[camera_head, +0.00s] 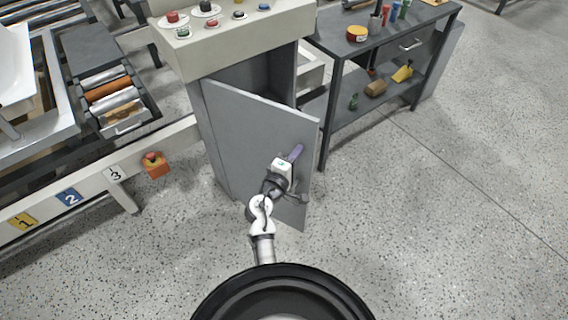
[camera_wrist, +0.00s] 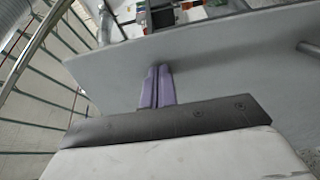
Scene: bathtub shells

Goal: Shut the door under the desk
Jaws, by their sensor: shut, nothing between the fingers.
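The grey cabinet door (camera_head: 250,130) under the control desk (camera_head: 235,40) stands partly open, hinged on its left side. The dark inside of the cabinet shows above and behind it. My gripper (camera_head: 296,152) is in front of the outer face of the door, towards its free right edge. In the wrist view its two purple fingers (camera_wrist: 157,85) are together with nothing between them, pointing at the grey door panel (camera_wrist: 225,55). I cannot tell whether the fingertips touch the panel. A round bar, perhaps the door handle (camera_wrist: 308,48), shows at the right of the wrist view.
A dark workbench (camera_head: 330,95) with tools and a lower shelf stands right of the cabinet. A roller conveyor (camera_head: 110,95) and a rail with numbered plates (camera_head: 70,197) are at the left. An orange box with a red button (camera_head: 154,165) sits on the rail. The speckled floor (camera_head: 430,220) is clear at the right.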

